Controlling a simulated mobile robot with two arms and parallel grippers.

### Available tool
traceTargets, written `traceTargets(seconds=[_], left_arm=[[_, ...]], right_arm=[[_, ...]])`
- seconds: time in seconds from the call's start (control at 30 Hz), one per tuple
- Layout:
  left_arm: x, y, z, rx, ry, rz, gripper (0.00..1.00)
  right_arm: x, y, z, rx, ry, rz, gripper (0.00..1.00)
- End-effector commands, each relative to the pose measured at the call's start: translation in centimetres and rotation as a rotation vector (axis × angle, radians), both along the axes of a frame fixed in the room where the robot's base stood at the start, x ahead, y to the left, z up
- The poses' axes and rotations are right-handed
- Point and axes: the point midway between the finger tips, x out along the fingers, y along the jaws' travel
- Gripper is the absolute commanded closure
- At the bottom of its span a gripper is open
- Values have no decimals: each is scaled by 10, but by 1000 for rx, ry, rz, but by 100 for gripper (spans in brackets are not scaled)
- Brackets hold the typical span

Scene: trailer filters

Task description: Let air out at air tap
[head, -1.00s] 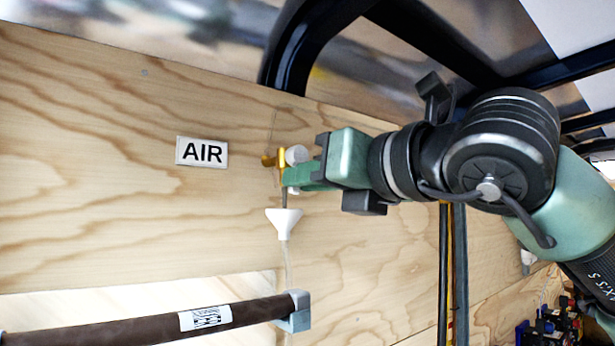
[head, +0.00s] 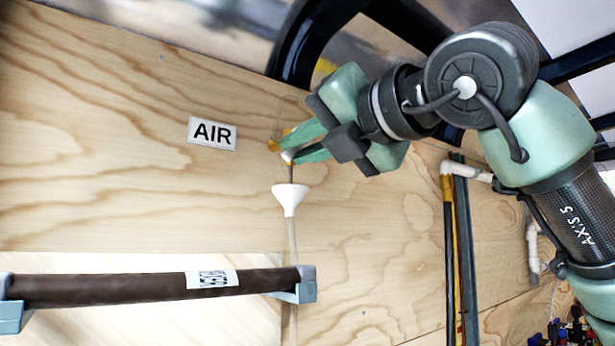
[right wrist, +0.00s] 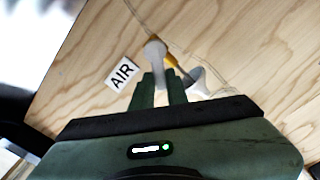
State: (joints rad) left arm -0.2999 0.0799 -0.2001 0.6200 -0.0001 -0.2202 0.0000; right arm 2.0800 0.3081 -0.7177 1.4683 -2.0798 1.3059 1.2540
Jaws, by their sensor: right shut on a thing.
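The air tap (head: 274,146) is a small brass fitting with a white knob, on the plywood wall right of the white AIR label (head: 212,133). My right gripper (head: 290,147) is shut on the tap's knob, its green fingers tilted and partly hiding it. In the right wrist view the pale round knob (right wrist: 155,52) sits between the fingertips, with the brass body (right wrist: 169,48) beside it. A thin spout points down over a white funnel (head: 290,197), which has a clear tube below. My left gripper is not in view.
A brown filter tube (head: 120,288) with a label lies across grey brackets (head: 300,284) below the funnel. Dark and yellow vertical pipes (head: 453,260) stand to the right. A black frame bar (head: 300,45) curves above. The wall around the AIR label is clear.

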Motion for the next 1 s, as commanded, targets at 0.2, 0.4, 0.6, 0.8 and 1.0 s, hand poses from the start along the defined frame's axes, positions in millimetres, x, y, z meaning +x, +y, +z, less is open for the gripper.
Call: traceTargets(seconds=[0.2, 0.4, 0.6, 0.8, 1.0], left_arm=[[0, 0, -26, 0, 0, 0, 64], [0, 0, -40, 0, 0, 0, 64], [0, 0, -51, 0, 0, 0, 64], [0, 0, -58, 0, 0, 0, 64], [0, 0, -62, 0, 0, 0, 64]], right_arm=[[-4, 5, 1, 168, 121, 0, 100], [-5, 7, 8, 322, 232, -1, 100], [-7, 9, 15, 469, 339, -1, 100], [-8, 10, 20, 594, 431, 0, 100], [-8, 10, 25, 684, 495, -2, 100]])
